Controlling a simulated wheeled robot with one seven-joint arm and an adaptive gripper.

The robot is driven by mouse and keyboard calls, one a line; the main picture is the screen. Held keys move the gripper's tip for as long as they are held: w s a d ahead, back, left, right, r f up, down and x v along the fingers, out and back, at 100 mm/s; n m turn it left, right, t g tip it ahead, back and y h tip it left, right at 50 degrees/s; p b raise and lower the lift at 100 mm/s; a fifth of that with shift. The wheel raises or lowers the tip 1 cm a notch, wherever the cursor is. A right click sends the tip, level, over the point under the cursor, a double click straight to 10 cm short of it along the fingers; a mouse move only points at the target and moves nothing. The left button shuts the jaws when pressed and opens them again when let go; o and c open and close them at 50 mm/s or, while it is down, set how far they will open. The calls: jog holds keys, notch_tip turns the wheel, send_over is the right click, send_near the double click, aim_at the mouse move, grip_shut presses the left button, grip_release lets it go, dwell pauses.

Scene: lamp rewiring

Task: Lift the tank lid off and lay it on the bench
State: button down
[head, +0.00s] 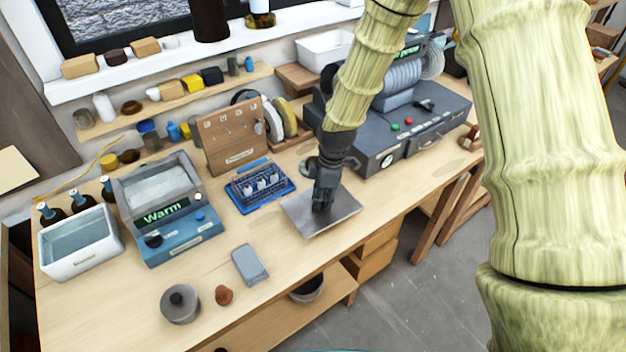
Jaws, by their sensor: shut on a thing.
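A flat grey square plate, which looks like the tank lid (340,213), is at the middle of the bench (190,262), close to its front edge. My gripper (322,203) points down over the plate's centre and is shut on it; the fingers hide the part they grip. I cannot tell whether the plate touches the bench or is just above it. A blue-grey unit reading "Warm" (181,236), which looks like the tank, stands at the left. Its top shows a pale rectangular basin with no separate cover visible.
A blue rack (258,187) with small parts stands left of the plate. A large dark machine (412,138) stands behind right. A white water basin (80,241) is far left. A grey block (250,265), round pot (180,304) and small brown piece (223,295) lie at front left.

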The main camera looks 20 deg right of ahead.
aim_at(322, 205)
jog(key=shift+w+a, duration=0.1)
jog(key=shift+w, duration=0.1)
jog(key=shift+s+a+f+b, duration=0.1)
jog(key=shift+s+f+b, duration=0.1)
jog(key=shift+s+b, duration=0.8)
jog(key=shift+s+f, duration=0.25)
jog(key=shift+f, duration=0.05)
jog(key=w+f, duration=0.2)
jog(key=shift+w+f, duration=0.15)
jog(key=shift+f, duration=0.25)
jog(key=shift+s+r, duration=0.4)
jog(key=shift+s, duration=0.3)
jog(key=shift+w+f, duration=0.2)
jog(key=shift+w, duration=0.05)
jog(key=c, duration=1.2)
grip_release()
jog(key=shift+w+f, duration=0.1)
jog(key=shift+w, duration=0.05)
jog(key=shift+c, duration=0.2)
jog(key=shift+o, duration=0.3)
jog(key=shift+s+r, duration=0.2)
jog(key=shift+s, duration=0.05)
jog(key=shift+w, duration=0.15)
notch_tip(322, 205, up, 12)
jog(key=d, duration=0.1)
jog(key=shift+s+d, duration=0.2)
jog(key=shift+s, duration=0.1)
jog(key=shift+f, duration=0.1)
